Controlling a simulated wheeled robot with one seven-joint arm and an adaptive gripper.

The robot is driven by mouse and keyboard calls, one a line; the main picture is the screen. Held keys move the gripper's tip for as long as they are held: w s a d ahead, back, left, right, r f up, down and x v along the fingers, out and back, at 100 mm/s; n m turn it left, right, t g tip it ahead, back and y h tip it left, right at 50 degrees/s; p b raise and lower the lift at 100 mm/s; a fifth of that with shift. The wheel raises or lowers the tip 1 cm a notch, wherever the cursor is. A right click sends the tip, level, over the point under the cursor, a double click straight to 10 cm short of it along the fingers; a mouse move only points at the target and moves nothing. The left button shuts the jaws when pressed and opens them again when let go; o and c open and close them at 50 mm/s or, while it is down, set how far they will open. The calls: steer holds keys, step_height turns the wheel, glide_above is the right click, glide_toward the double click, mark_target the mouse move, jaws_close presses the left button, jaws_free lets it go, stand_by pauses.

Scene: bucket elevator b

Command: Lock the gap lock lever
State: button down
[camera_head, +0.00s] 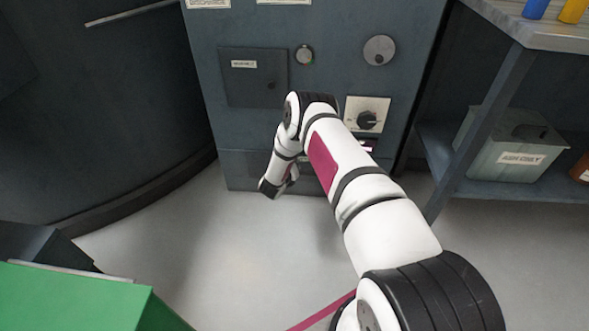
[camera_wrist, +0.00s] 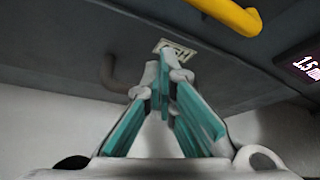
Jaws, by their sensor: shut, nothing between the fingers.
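In the wrist view my gripper (camera_wrist: 168,62) is shut and empty, its teal-padded fingers meeting at the tips. It points up toward the dark underside or face of the machine. A yellow bar-shaped handle (camera_wrist: 225,12) crosses the top edge, above and right of the fingertips and apart from them. It may be the gap lock lever, but no label confirms this. A grey bent handle (camera_wrist: 110,72) is left of the fingertips. In the head view my arm reaches down to the lower front of the dark cabinet (camera_head: 225,130); the fingertips and yellow handle are hidden there.
A small label (camera_wrist: 175,50) sits behind the fingertips. A display reading 1.5 (camera_wrist: 305,65) is at right. The cabinet carries a rotary switch (camera_head: 367,121) and a round knob (camera_head: 379,50). A shelf with a grey bin (camera_head: 510,150) stands right; a green box (camera_head: 70,300) is lower left.

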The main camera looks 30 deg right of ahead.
steer(key=s+a+r+p, duration=0.4)
steer(key=s+r, duration=0.1)
steer(key=s, duration=0.2)
steer(key=shift+a+p, duration=0.4)
steer(key=shift+s+f, duration=0.1)
